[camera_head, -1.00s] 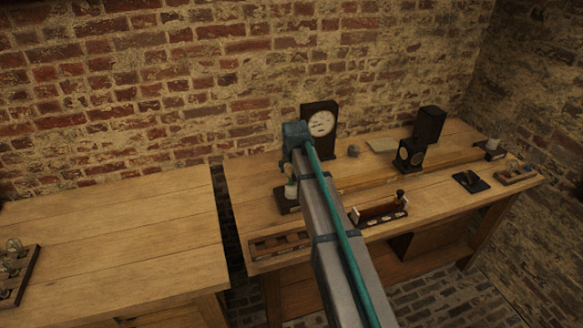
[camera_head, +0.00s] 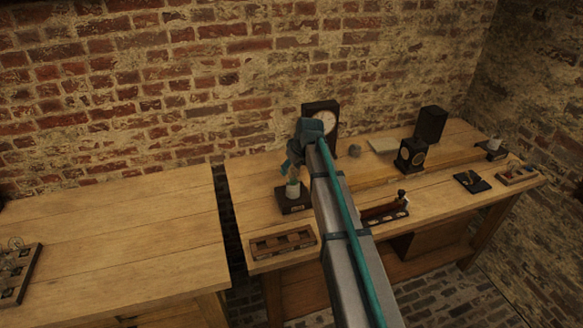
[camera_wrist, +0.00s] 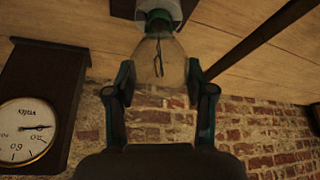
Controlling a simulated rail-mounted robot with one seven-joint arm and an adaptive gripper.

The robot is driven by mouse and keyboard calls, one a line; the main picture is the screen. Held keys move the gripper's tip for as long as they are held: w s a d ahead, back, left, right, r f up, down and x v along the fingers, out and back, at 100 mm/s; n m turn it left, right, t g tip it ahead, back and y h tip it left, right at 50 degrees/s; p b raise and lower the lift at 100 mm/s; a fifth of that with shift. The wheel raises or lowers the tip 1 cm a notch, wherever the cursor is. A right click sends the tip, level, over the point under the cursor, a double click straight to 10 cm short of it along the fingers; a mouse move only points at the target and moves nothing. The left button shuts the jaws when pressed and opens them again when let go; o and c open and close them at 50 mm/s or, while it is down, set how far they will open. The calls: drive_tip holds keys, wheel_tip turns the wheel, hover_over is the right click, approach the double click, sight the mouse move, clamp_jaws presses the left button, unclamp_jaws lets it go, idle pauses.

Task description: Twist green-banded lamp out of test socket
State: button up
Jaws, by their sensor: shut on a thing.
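The green-banded lamp (camera_wrist: 158,60) is a clear glass bulb with a filament inside, and its green band (camera_wrist: 158,20) sits at the white socket collar. The test socket (camera_head: 294,202) is a dark block with a white collar, standing on the bench left of my arm. My gripper (camera_wrist: 160,72) is shut on the lamp, one finger on each side of the glass. In the head view my gripper (camera_head: 292,174) is just above the socket, and the lamp is small and partly hidden there. The lamp's base is in the collar and cannot be seen.
A dark-cased dial (camera_head: 320,120) stands behind my wrist, close by. A compartmented wooden tray (camera_head: 283,243) lies in front of the socket. A rack (camera_head: 385,212) lies right of my arm, partly covered. A left table (camera_head: 120,240) stands across a narrow gap.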

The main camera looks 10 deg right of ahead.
drive_tip(key=n, duration=0.2)
drive_tip(key=n+g+y, duration=0.1)
drive_tip(key=n, duration=0.1)
drive_tip(key=shift+a+n+y+b, duration=0.1)
drive_tip(key=shift+n+y+b, duration=0.2)
drive_tip(key=shift+n, duration=0.1)
drive_tip(key=shift+s+n+g, duration=0.2)
drive_tip(key=shift+n+g, duration=0.2)
drive_tip(key=shift+n, duration=0.4)
drive_tip(key=n+g, duration=0.1)
drive_tip(key=n, duration=0.1)
drive_tip(key=shift+n+y+b, duration=0.3)
drive_tip(key=shift+y, duration=0.1)
drive_tip(key=n, duration=0.1)
drive_tip(key=n+g, duration=0.1)
drive_tip(key=shift+s+a+n, duration=0.15)
drive_tip(key=shift+s+n, duration=0.05)
drive_tip(key=shift+n, duration=0.1)
drive_tip(key=shift+r+p, duration=0.35)
drive_tip(key=shift+r, duration=0.95)
drive_tip(key=shift+r+p, duration=0.9)
drive_tip(key=shift+r, duration=1.5)
